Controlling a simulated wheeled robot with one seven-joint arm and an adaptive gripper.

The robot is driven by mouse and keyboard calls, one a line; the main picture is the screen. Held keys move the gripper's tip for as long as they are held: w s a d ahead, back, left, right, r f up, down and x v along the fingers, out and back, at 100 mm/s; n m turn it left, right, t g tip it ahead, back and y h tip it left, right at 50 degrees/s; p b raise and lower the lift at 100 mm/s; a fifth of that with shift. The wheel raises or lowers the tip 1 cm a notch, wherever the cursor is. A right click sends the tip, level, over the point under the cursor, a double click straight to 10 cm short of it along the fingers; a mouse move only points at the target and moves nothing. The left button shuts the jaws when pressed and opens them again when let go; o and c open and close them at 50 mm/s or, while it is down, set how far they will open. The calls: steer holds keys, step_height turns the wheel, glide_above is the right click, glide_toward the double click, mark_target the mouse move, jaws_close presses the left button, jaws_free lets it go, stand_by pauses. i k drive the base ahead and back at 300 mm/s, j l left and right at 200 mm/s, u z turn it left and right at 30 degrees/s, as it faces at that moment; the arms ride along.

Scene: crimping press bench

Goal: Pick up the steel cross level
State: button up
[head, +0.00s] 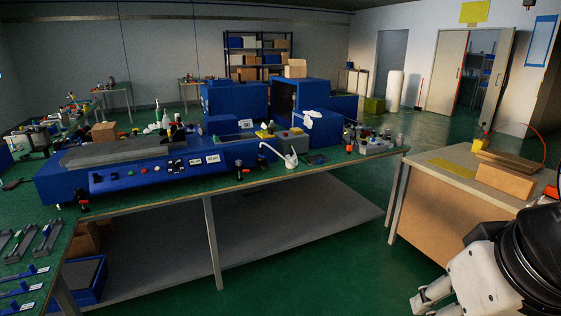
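I cannot make out the steel cross level for certain in the head view. Several small tools and parts on the benches are too small and dark to tell apart. My gripper (431,296) shows at the lower right, in front of the wooden bench on the right. It is far from the tools on the press bench, and nothing is visible in it. Its fingers are partly cut off by the bottom edge, so its opening is unclear.
A long bench (330,160) carries the blue press (110,182) and many small items. A nearer green-topped bench (62,262) holds grey metal pieces (47,238) and blue-handled tools. The wooden bench (425,208) bears cardboard (505,180). Green floor (340,255) lies open between the benches.

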mark_target(266, 133)
steer(key=i, duration=2)
steer(key=i+l+u, duration=0.15)
steer(key=i+u, duration=0.3)
steer(key=i, duration=0.25)
steer(key=i+l+u, duration=0.35)
steer(key=i+u, duration=0.15)
steer(key=i, duration=0.15)
steer(key=i+l+u, duration=0.45)
steer(key=i+l, duration=0.15)
